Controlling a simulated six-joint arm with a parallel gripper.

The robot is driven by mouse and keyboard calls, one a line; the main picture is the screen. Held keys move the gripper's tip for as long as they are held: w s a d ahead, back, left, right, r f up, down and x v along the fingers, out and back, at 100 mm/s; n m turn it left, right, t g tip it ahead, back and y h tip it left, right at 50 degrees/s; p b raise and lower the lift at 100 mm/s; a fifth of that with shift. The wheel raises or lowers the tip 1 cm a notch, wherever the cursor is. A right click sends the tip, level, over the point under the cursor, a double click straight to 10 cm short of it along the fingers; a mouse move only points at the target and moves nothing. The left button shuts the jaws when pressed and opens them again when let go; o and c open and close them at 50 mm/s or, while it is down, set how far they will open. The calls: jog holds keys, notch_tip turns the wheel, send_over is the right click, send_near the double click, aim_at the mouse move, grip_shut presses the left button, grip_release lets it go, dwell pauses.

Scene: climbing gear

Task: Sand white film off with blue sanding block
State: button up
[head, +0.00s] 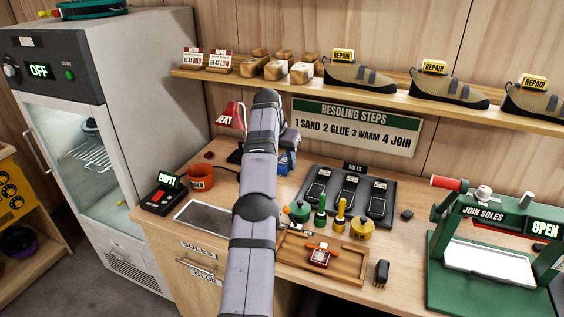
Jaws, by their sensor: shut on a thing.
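My gripper (284,154) is over the back of the bench, mostly hidden behind my own arm. It is shut on a small blue thing, which looks like the blue sanding block (284,167); only part of it shows right of the arm. I cannot tell whether the block touches anything beneath it. I cannot make out the white film in this view. Three dark soles lie in a black tray (387,225) marked SOLES, right of my gripper. Several shoes with yellow REPAIR tags, one of them a grey-tan shoe (358,76), stand on the shelf.
Green and yellow pots and tools (340,214) stand mid-bench. A wooden tray (345,268) holds a small red-and-white item. A green press (490,250) reading OPEN fills the right. An orange cup (201,178) and a flat grey panel (205,218) are left. The wall shelf (300,88) overhangs behind.

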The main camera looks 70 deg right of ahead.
aim_at(289, 172)
jog(key=shift+s+r, duration=0.3)
jog(key=shift+r, duration=0.55)
jog(key=shift+f, duration=0.1)
jog(key=shift+s+a+r+p, duration=0.2)
jog(key=shift+s+r+p, duration=0.25)
jog(key=shift+p, duration=0.1)
jog(key=shift+s+a+r+p, duration=0.25)
jog(key=shift+s+r+p, duration=0.1)
jog(key=shift+s, duration=0.1)
jog(key=s+a+f+m+g+y+p, duration=0.1)
jog(key=s+a+f+m+g+y, duration=0.1)
jog(key=s+a+f+m, duration=0.3)
jog(key=s+a+f+m+g+y+p, duration=0.2)
jog(key=s+a+f+m, duration=0.3)
jog(key=s+a+m, duration=0.3)
jog(key=shift+a+f+m, duration=0.15)
jog(key=shift+a+m, duration=1.55)
jog(key=shift+m, duration=0.5)
